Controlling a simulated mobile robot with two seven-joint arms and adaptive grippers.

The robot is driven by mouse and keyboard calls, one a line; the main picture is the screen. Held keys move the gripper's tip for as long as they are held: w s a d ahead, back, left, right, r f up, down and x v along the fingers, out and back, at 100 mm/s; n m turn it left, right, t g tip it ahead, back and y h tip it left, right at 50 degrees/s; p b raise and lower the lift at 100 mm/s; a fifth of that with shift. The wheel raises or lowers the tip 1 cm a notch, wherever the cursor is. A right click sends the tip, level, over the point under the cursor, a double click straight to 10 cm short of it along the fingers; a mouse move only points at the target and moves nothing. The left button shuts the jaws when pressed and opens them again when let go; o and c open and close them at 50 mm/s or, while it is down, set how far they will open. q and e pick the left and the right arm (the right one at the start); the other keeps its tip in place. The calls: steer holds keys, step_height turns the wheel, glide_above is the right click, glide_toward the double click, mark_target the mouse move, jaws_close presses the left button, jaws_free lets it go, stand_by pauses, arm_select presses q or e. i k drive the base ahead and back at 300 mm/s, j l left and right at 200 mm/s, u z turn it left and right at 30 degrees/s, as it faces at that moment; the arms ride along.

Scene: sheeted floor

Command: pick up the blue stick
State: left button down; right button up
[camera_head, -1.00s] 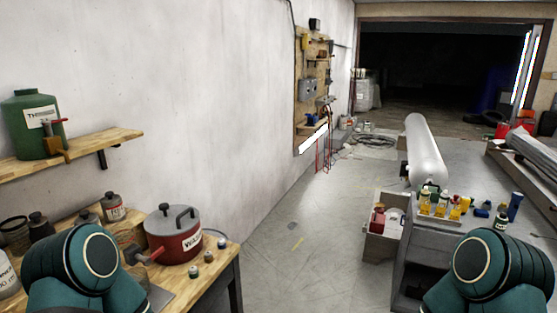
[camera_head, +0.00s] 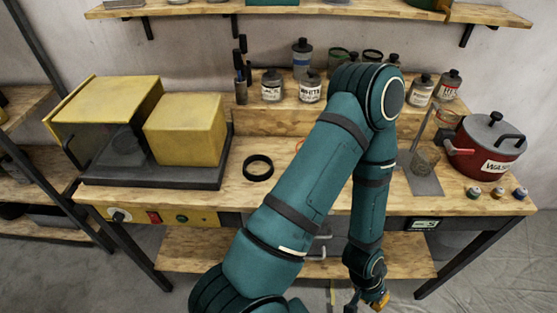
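No blue stick can be made out clearly in the head view. My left arm reaches across the wooden workbench (camera_head: 225,197) and bends down in front of its edge. My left gripper (camera_head: 368,300) is small and partly cut off at the bottom edge of the picture, below the bench top. A yellow-orange part and a bluish-dark part show at its tip. I cannot tell whether they belong to the gripper or to something at it, nor whether its fingers are open. My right gripper is out of view.
A yellow machine (camera_head: 185,130) stands at the bench's left, with a black ring (camera_head: 258,167) beside it. A red pot (camera_head: 485,147) and several small jars stand at the right. Bottles line the raised back ledge (camera_head: 265,122). A wall shelf (camera_head: 330,10) runs above.

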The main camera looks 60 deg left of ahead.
mark_target(237, 53)
steer(key=u, duration=1.6)
steer(key=l+z, duration=0.1)
